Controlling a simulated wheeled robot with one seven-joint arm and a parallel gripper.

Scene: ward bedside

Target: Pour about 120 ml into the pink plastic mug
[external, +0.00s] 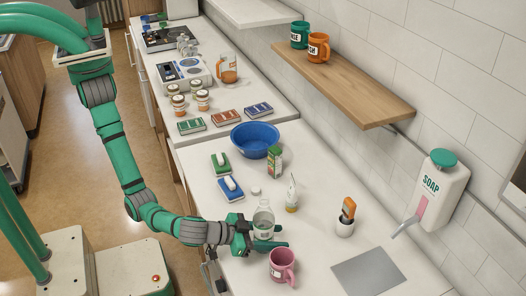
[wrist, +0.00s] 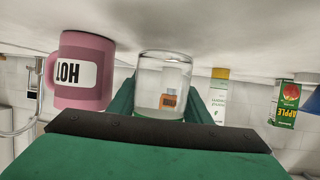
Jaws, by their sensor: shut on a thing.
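The pink mug (external: 283,267) stands upright on the counter near its front edge. In the wrist view, where the picture is upside down, the mug (wrist: 85,70) shows a white label reading HOT and its handle. My gripper (external: 262,243) is shut on a clear glass vessel (external: 263,219), with a green finger on each side; the vessel (wrist: 165,75) also shows in the wrist view. It is upright, at or just above the counter, beside the mug and apart from it. I cannot tell its liquid level. The inside of the mug is hidden in the wrist view.
Behind the vessel stand a white tube (external: 292,193), a juice carton (external: 275,162) and a blue bowl (external: 255,141). An orange-topped brush (external: 347,210) in a white holder and a grey mat (external: 369,272) lie to the right. A soap dispenser (external: 442,190) hangs on the wall.

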